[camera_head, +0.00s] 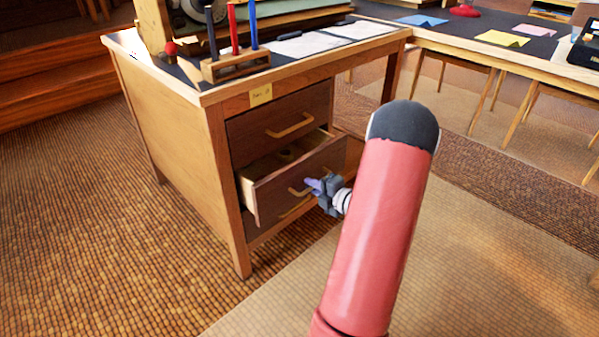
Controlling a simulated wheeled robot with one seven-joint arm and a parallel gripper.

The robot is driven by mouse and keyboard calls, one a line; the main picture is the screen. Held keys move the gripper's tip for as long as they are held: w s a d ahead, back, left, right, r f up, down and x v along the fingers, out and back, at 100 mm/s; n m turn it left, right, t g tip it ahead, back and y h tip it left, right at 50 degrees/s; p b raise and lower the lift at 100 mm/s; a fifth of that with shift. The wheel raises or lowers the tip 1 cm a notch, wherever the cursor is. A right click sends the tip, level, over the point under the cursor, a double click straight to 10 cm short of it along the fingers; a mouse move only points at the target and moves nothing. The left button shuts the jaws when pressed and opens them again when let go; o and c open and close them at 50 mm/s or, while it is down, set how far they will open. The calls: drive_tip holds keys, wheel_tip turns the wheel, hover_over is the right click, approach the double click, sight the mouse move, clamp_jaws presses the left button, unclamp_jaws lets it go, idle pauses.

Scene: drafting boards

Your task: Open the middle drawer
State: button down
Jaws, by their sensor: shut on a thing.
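The wooden desk (180,130) stands left of centre with a stack of drawers in its front. The middle drawer (275,192) is pulled partly out, and its inside shows with something small and round in it. The top drawer (255,138) above it is closed. The bottom drawer (262,222) below is mostly hidden behind the middle one. My gripper (313,186) is at the middle drawer's handle (298,191) and shut on it. The fingertips cover part of the handle.
A pen holder (236,66) with upright pens and some papers (305,44) lie on the desk top. More tables with paper sheets (502,38) stand at the back right. The carpet (130,260) in front of the desk is clear.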

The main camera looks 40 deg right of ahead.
drive_tip(key=f+p+v, duration=0.2)
drive_tip(key=p+v, duration=0.1)
drive_tip(key=v, duration=1)
drive_tip(key=s+f+p+v, duration=0.1)
drive_tip(key=f+p+v, duration=0.2)
drive_tip(key=v, duration=1)
drive_tip(key=shift+s+d+f+p, duration=0.2)
drive_tip(key=shift+s+p, duration=0.15)
drive_tip(key=shift+s, duration=0.05)
drive_tip(key=c, duration=1.6)
unclamp_jaws()
drive_tip(key=shift+c, duration=0.2)
drive_tip(key=v, duration=0.7)
drive_tip(key=shift+s, duration=0.4)
